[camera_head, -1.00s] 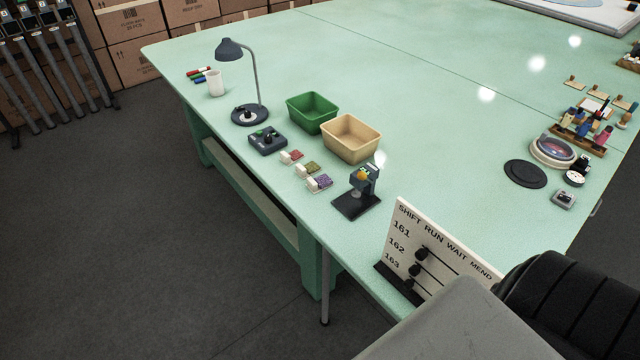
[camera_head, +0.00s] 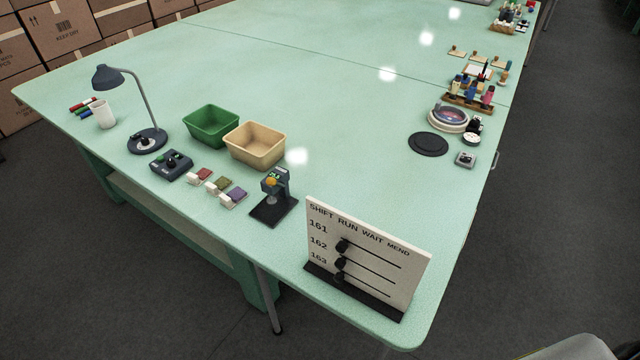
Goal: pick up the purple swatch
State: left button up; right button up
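The purple swatch (camera_head: 238,193) lies on the pale green table (camera_head: 330,130) near its front left edge, attached to or touching a small white block (camera_head: 227,203). It is the right-hand one of a short row with an olive swatch (camera_head: 223,183) and a red swatch (camera_head: 205,173), each with a white block beside it. Neither of my grippers shows in the head view.
A dark stand with an orange part (camera_head: 275,197) is just right of the purple swatch. Tan (camera_head: 255,146) and green (camera_head: 211,126) bins stand behind the row. A dark control box (camera_head: 171,165) is to the left, and a status board (camera_head: 367,258) stands at the front corner. The table's middle is clear.

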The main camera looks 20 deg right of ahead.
aim_at(230, 200)
jog(key=i+j+z, duration=0.2)
jog(key=j+z, duration=0.2)
jog(key=i+j+z, duration=0.15)
jog(key=j+z, duration=0.25)
jog(key=i+j+z, duration=0.1)
jog(key=j+z, duration=1.15)
